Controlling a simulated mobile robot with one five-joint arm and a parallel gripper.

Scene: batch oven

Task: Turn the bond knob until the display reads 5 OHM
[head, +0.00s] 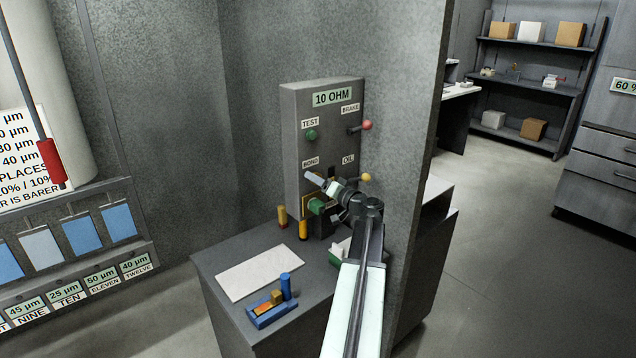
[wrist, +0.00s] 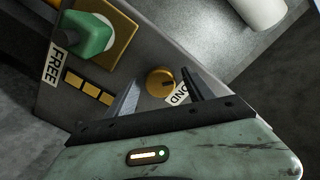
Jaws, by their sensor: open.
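The display (head: 333,98) at the top of the grey box (head: 292,150) reads 10 OHM. The bond knob (wrist: 160,82) is a round brass knob with a dark mark in the wrist view. Its label (wrist: 180,94) is partly covered by a finger; the BOND label (head: 310,163) shows in the head view, where my gripper hides the knob. My gripper (head: 316,182) is at the box front. In the wrist view its two fingers (wrist: 162,76) are open, one on each side of the knob. I cannot tell whether they touch it.
A TEST button (head: 311,135), a red BRAKE lever (head: 366,126) and a yellow OIL lever (head: 365,177) surround my gripper. A white sheet (head: 260,267) and a blue holder (head: 272,311) lie on the bench.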

